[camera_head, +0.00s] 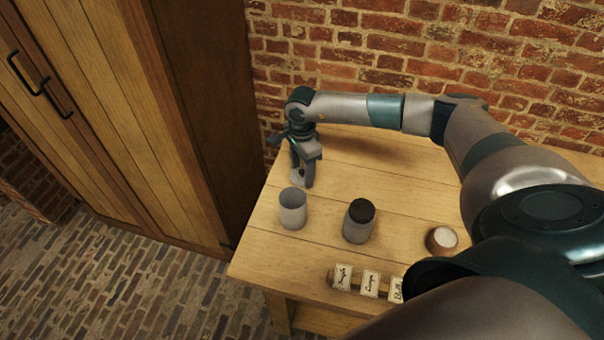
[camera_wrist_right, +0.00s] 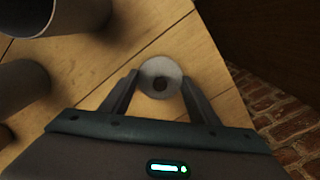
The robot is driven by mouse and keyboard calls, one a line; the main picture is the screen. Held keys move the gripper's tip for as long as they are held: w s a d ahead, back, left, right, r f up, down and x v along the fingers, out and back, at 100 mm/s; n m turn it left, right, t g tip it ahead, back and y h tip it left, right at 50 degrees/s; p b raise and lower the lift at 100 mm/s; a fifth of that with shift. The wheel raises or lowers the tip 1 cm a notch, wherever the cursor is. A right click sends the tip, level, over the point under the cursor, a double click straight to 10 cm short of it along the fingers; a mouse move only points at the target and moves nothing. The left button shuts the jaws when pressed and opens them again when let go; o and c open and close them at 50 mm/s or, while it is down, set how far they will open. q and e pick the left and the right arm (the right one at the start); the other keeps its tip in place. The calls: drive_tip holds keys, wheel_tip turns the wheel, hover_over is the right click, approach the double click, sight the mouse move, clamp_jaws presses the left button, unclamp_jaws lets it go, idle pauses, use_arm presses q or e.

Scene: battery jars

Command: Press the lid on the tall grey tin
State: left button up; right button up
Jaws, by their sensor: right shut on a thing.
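The lid, a pale grey disc with a dark round knob (camera_wrist_right: 160,78), sits between the fingertips of my right gripper (camera_wrist_right: 155,90), which is shut on it. In the head view my right gripper (camera_head: 302,178) points down near the back left of the table, and the lid (camera_head: 297,175) shows small and partly hidden. A light grey, open-topped tin (camera_head: 293,212) stands upright just in front of the gripper, apart from it. A grey tin with a dark top (camera_head: 358,225) stands to its right. Which is taller is hard to tell. My left gripper is out of view.
A short round jar with a pale top (camera_head: 442,240) stands farther right on the wooden table (camera_head: 370,170). Marked cards (camera_head: 342,277) stand along the front edge. A brick wall (camera_head: 400,50) is behind, a wooden cabinet (camera_head: 140,120) at left. My right arm covers the right side.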

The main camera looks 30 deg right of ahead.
sight(302, 170)
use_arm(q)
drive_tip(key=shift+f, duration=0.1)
use_arm(e)
drive_tip(key=shift+r, duration=0.1)
drive_tip(key=shift+r+b, duration=0.55)
drive_tip(key=shift+r, duration=0.05)
wheel_tip(302, 170, up, 2)
drive_tip(key=shift+r+b, duration=0.25)
drive_tip(key=shift+b, duration=0.5)
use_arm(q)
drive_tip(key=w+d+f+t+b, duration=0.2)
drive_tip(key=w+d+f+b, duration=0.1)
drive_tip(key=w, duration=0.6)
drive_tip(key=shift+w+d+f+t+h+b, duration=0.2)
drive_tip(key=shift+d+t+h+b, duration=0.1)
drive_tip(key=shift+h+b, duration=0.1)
use_arm(e)
drive_tip(key=s+d+r, duration=0.6)
drive_tip(key=s+r, duration=0.1)
drive_tip(key=s, duration=0.2)
drive_tip(key=shift+s+d, duration=0.25)
drive_tip(key=shift+d, duration=0.1)
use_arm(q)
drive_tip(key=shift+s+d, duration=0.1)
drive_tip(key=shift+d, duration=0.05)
